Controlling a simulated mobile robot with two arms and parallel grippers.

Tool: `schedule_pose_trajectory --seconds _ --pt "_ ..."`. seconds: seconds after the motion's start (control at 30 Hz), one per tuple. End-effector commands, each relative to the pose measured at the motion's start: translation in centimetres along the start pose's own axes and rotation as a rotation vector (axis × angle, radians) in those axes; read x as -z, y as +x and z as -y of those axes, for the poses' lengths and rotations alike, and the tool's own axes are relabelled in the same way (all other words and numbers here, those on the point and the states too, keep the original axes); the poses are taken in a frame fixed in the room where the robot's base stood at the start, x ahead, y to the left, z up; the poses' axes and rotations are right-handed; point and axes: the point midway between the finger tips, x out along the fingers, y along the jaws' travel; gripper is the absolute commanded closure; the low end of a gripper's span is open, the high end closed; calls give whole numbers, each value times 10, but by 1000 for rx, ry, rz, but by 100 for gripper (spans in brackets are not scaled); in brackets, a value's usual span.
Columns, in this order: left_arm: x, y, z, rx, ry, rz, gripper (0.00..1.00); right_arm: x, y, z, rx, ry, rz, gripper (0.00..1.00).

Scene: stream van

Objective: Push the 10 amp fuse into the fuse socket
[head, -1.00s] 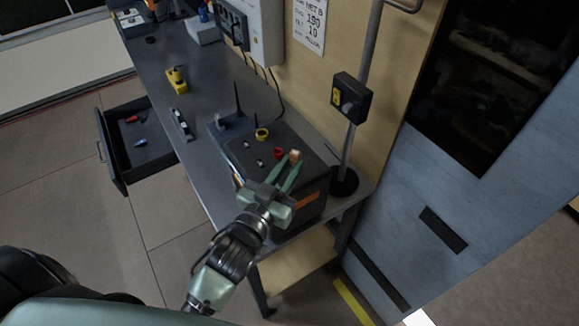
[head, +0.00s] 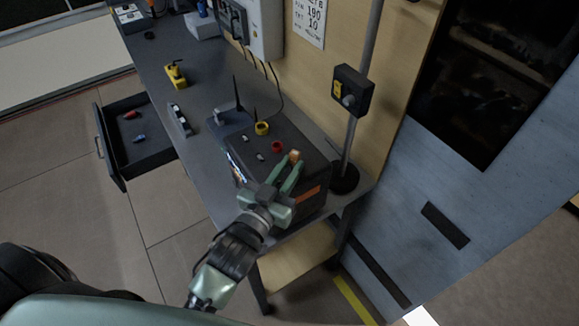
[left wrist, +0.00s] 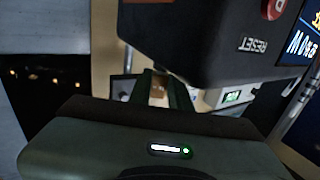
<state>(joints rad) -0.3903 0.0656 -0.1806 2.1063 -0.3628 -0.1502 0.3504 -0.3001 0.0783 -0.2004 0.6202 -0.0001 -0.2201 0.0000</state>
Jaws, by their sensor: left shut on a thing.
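My left gripper (head: 293,163) reaches over the right part of the dark box on the bench (head: 312,165). Its fingers are shut on a small tan-orange piece (head: 295,155), which I take to be the 10 amp fuse. In the left wrist view the piece (left wrist: 158,90) shows between the two fingers, beside the box's dark casing (left wrist: 195,40). A red ring (head: 277,147) and a yellow ring (head: 262,128) stand on the box top. I cannot tell which part is the fuse socket, or whether the piece touches it. My right gripper is not seen.
A pole on a round base (head: 345,181) stands right of the box and carries a small dark switch box (head: 352,92). A yellow tool (head: 175,75) lies farther along the bench. An open drawer (head: 122,170) sticks out at the left.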

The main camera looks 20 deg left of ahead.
Motion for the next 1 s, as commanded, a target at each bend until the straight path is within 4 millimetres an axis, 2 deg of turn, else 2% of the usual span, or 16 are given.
schedule_pose_trajectory --seconds 0.17,0.2,0.3,0.67,0.77,1.0 --pt "-7 0 0 1 0 5 100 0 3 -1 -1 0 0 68" --pt "-7 0 0 1 0 6 78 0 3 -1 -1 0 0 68" --pt "-8 0 0 1 0 8 56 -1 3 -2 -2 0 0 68" --pt "-7 -3 0 1 0 5 56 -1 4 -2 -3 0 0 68" --pt "-9 -14 0 1 0 6 56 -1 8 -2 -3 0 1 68" --pt "-10 -56 0 1 0 9 56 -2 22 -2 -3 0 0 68"
